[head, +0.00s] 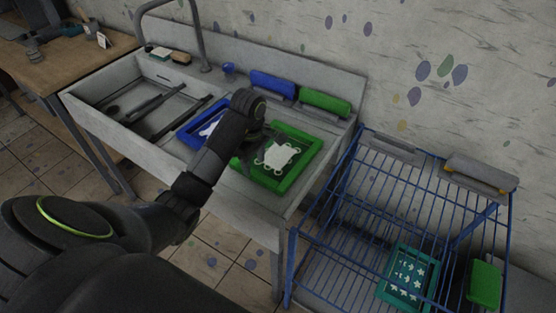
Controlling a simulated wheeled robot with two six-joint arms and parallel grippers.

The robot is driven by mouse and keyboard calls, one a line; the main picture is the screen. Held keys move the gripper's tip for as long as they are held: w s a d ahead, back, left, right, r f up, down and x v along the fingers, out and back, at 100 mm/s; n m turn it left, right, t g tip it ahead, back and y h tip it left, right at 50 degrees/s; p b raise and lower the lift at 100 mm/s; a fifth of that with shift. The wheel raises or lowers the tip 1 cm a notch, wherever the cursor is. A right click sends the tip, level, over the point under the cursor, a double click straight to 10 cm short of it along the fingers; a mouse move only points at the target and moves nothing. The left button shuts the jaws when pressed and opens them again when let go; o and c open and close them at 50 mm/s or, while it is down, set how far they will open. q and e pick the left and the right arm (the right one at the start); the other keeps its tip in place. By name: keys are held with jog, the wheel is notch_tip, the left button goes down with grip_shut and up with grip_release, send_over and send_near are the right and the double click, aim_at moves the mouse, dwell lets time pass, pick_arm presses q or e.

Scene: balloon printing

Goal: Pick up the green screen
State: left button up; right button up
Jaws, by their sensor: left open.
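The green screen (297,167), a green frame with a white printed shape inside, lies on the right part of the grey sink unit's top. My left arm comes in from the lower left and reaches over the unit. My left gripper (262,140) is open at the screen's left side, with the hand over its upper left edge. The dark fingers are small and partly hidden by the wrist, so I cannot tell whether they touch the frame. My right gripper is not in view.
A blue screen (204,128) lies just left of my wrist. A tall faucet (201,40) rises behind the basin. A blue wire rack (350,215) stands at the right, holding a teal screen (408,276).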

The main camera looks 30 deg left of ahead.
aim_at(257, 174)
pick_arm(q)
jog(key=shift+f, duration=0.35)
jog(key=f, duration=0.2)
jog(key=f+p, duration=0.1)
jog(key=shift+w+d+f, duration=0.1)
jog(key=shift+w+f, duration=0.2)
jog(key=shift+f, duration=0.5)
grip_shut()
